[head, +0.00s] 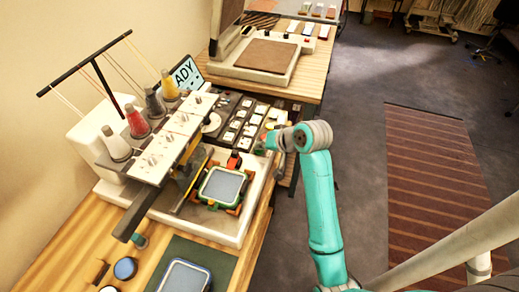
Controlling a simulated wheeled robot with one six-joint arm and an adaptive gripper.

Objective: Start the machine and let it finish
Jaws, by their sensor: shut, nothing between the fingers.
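The embroidery machine (165,145) stands on a wooden table at the left, with several thread cones on top. Its screen (187,74) is partly hidden and shows the letters "ADY". A hoop with a green rim and pale fabric (223,187) sits in the machine's frame, with an orange-red clamp beside it. A dark panel with several pale keys (238,122) lies behind the hoop. My gripper (263,147) is shut and empty at the panel's right end. My wrist hides part of that area, so I cannot tell whether the gripper touches anything.
A second hoop (185,277) lies on a green mat at the front, near a blue round item (125,268). A heat press (262,55) stands on the table behind. A striped rug (430,180) covers floor at the right.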

